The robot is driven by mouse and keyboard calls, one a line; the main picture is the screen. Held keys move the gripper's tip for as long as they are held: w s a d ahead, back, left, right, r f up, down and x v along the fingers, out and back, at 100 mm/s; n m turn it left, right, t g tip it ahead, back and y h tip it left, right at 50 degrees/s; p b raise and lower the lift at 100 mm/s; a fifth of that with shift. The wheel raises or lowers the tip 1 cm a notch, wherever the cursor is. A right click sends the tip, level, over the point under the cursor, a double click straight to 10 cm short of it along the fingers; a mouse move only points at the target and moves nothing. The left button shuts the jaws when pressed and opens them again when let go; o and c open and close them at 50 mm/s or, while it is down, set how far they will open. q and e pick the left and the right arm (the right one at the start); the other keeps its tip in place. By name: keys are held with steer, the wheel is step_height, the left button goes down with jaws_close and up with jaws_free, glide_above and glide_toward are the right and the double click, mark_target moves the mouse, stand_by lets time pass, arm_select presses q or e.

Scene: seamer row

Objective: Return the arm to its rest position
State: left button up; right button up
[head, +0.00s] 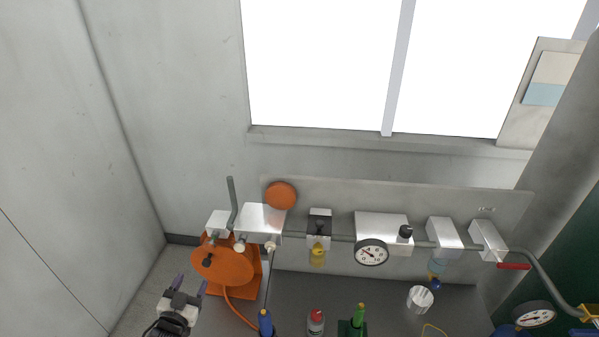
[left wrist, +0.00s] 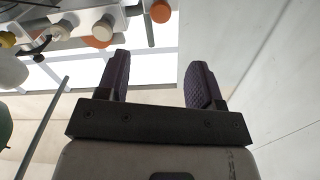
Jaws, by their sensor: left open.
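My left gripper (head: 187,285) is at the lower left of the head view, in front of the orange machine. Its two dark purple fingers stand apart with nothing between them. In the left wrist view the same gripper (left wrist: 158,82) shows its fingers spread and empty, with the wall and bright window behind. Most of my left arm is outside the head view. My right gripper is not in either view.
An orange round machine (head: 224,267) stands just right of my left gripper. A pipe with a pressure gauge (head: 371,252) and a red-handled valve (head: 513,266) runs along the back panel. Bottles, one blue (head: 265,322), stand at the front. The left wall side is clear.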

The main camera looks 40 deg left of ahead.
arm_select(q)
steer(key=s+f+g, duration=0.3)
steer(key=f+g, duration=0.3)
steer(key=g, duration=0.1)
steer(key=s+d+f+m+g+h, duration=0.1)
steer(key=s+d+m+g+h, duration=0.3)
steer(key=d, duration=1.1)
steer(key=s+d+f+m+g+h, duration=0.1)
steer(key=s+d+h, duration=0.4)
steer(key=s+d, duration=0.7)
steer(key=w+d+r+p, duration=0.1)
steer(key=r+p, duration=0.5)
steer(key=w+d+r+p, duration=0.2)
steer(key=r+p, duration=0.4)
steer(key=shift+r+p, duration=0.25)
steer(key=shift+p, duration=0.05)
steer(key=shift+w, duration=0.1)
